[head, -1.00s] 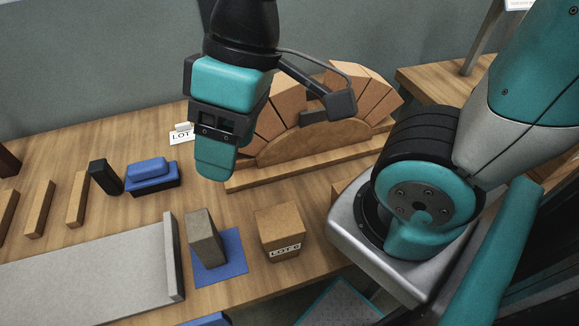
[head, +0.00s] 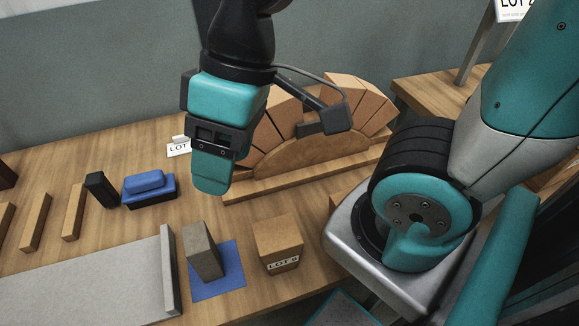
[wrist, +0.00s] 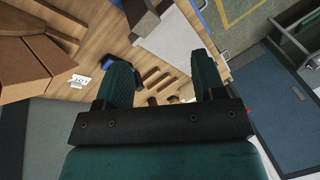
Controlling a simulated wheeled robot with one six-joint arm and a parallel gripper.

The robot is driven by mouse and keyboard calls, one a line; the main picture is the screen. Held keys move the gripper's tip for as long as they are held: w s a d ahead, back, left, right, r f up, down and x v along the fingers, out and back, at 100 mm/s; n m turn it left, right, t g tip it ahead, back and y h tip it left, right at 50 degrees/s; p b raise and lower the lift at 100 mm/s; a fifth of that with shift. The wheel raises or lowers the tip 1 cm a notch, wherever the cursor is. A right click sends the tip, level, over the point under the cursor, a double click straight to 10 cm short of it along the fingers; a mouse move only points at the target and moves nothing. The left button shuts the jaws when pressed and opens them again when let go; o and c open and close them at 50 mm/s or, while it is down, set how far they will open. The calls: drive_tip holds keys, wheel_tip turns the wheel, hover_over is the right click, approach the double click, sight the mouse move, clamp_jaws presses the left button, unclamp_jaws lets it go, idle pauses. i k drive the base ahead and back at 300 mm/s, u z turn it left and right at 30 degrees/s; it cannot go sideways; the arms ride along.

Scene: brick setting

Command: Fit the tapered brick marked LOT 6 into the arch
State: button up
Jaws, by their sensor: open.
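A tan tapered brick (head: 279,240) with a white LOT label stands on the bench in the head view; its digit is too small to read surely. The tan brick arch (head: 270,128) stands behind on a curved wooden form (head: 315,152). Its top is partly hidden by my wrist hardware, which crosses a space between its left and right bricks. The arch also shows at the left of the wrist view (wrist: 22,68). My gripper (head: 210,188) hangs empty in front of the arch's left end, above the bench. Its two fingers stand wide apart in the wrist view (wrist: 162,78).
A grey brick (head: 201,250) stands on a blue mat (head: 230,268), left of the labelled brick. A grey board (head: 90,290), a blue-topped block (head: 146,182), a black block (head: 101,190) and tan strips (head: 73,212) lie further left. A LOT card (head: 178,149) stands beside the arch.

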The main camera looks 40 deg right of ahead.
sight(290, 147)
drive_tip(key=k, duration=1)
drive_tip(key=u, duration=2)
drive_tip(key=i, duration=0.95)
drive_tip(key=z, duration=3.35)
